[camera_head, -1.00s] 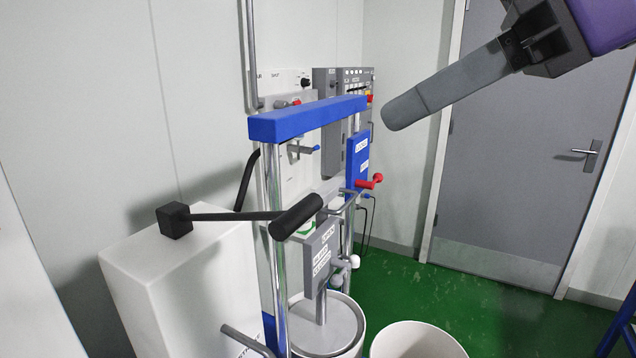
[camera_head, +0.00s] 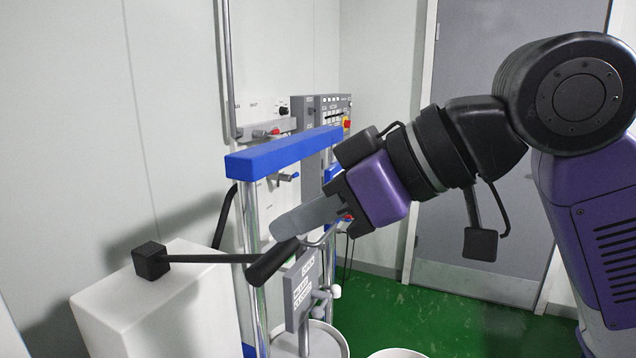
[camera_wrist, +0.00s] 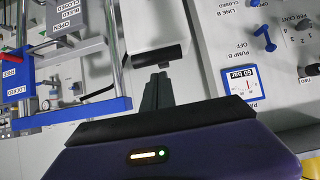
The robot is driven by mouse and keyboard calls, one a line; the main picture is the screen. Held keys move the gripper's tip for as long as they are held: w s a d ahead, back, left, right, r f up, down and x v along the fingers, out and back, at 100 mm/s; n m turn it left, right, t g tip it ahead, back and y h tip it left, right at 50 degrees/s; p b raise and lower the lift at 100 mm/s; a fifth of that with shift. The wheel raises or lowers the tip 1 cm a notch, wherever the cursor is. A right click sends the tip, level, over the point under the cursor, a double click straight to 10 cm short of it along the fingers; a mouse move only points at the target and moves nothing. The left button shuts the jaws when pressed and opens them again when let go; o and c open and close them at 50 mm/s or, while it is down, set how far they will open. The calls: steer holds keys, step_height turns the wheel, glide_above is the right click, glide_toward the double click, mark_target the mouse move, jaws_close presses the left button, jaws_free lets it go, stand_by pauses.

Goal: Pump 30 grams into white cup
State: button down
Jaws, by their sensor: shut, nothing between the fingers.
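A pump lever with a black grip (camera_head: 270,263) reaches out from a black block (camera_head: 151,260) on a white housing (camera_head: 165,305). My gripper (camera_head: 276,232) is shut and empty, with its grey fingers pointing down-left just above the grip's upper end. In the wrist view my gripper (camera_wrist: 160,76) points at the black grip (camera_wrist: 158,55); I cannot tell whether they touch. A drum (camera_head: 325,345) stands under the blue-topped frame. The rim of a white container (camera_head: 395,353) shows at the bottom edge; I cannot tell whether it is the white cup.
The blue crossbar (camera_head: 285,152) on metal posts stands beside my fingers. A grey valve box (camera_head: 303,290) hangs below. The wrist view shows a gauge marked 60 bar (camera_wrist: 240,83) and a blue valve handle (camera_wrist: 264,40). Green floor (camera_head: 450,320) is open on the right.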

mark_target(281, 253)
steer(key=shift+a+f, duration=0.2)
steer(key=shift+f, duration=0.6)
steer(key=shift+f, duration=0.15)
steer(key=shift+d+f+b, duration=0.2)
steer(key=shift+f+b, duration=0.4)
steer(key=shift+b, duration=0.15)
step_height(281, 253, down, 19)
steer(key=t+y+b, duration=0.2)
steer(key=y+b, duration=0.4)
steer(key=b, duration=1.4)
steer(key=shift+f+y+b, duration=0.2)
steer(key=shift+y+b, duration=0.1)
steer(key=shift+b, duration=0.1)
steer(key=shift+s+a+f, duration=0.1)
steer(key=shift+a, duration=0.1)
